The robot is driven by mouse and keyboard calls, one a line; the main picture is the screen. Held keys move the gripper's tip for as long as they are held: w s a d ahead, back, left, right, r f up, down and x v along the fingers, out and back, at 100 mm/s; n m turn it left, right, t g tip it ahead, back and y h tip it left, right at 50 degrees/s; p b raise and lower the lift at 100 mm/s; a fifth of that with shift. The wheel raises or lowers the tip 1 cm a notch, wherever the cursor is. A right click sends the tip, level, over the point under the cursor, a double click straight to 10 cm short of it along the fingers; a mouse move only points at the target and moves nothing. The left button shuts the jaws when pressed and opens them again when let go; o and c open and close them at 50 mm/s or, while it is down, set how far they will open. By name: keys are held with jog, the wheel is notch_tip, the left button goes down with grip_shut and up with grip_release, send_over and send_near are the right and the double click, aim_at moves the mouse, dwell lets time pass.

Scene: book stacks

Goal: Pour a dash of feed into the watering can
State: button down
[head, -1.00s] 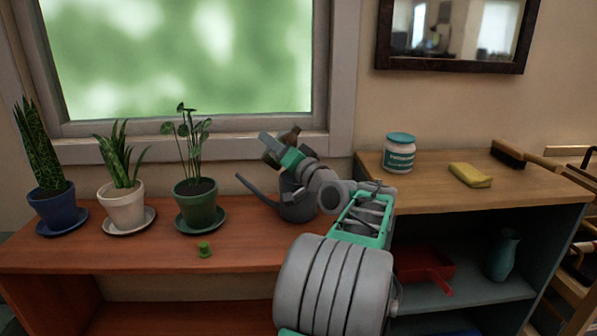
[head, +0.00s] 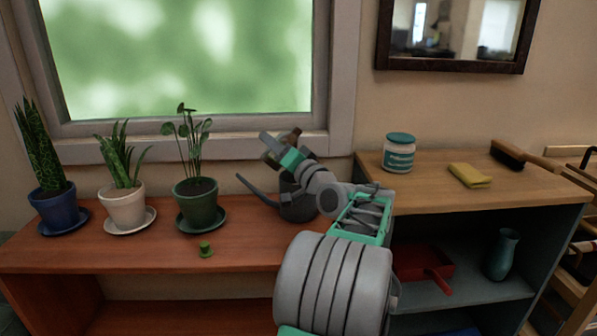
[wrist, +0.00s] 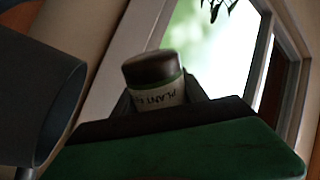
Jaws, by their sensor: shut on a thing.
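My gripper (head: 281,154) is shut on a brown bottle (head: 291,138), held tilted above the watering can. In the wrist view the bottle (wrist: 160,88) shows a dark brown end and a pale label reading "PLANT"; its other end is hidden behind my gripper. The dark grey watering can (head: 297,208) stands on the red-brown bench, its spout pointing left; my gripper and arm cover part of it. A dark grey rounded form at the left of the wrist view appears to be the can (wrist: 40,100). Whether anything flows is not visible.
A small green cap (head: 205,249) lies on the bench (head: 150,257). Three potted plants, in blue (head: 58,205), white (head: 122,208) and green (head: 196,205) pots, stand left. A lidded jar (head: 399,153) and yellow cloth (head: 470,176) sit on the right shelf top.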

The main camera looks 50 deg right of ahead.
jog(key=shift+w+a+r+m+h+p, duration=0.15)
jog(key=shift+r+m+h+p, duration=0.35)
jog(key=shift+m+p, duration=0.6)
dwell(1.1)
jog(key=shift+w+a+f+m+h+p, duration=0.15)
jog(key=shift+m+h+p, duration=0.1)
jog(key=shift+m+p, duration=0.6)
jog(key=shift+s+f+m+h+p, duration=0.1)
jog(key=shift+f+m+h+p, duration=0.1)
jog(key=shift+m+p, duration=0.65)
jog(key=shift+w+a+f+m+h+p, duration=0.1)
jog(key=shift+m+h+p, duration=0.15)
jog(key=shift+m+p, duration=0.55)
dwell(3.2)
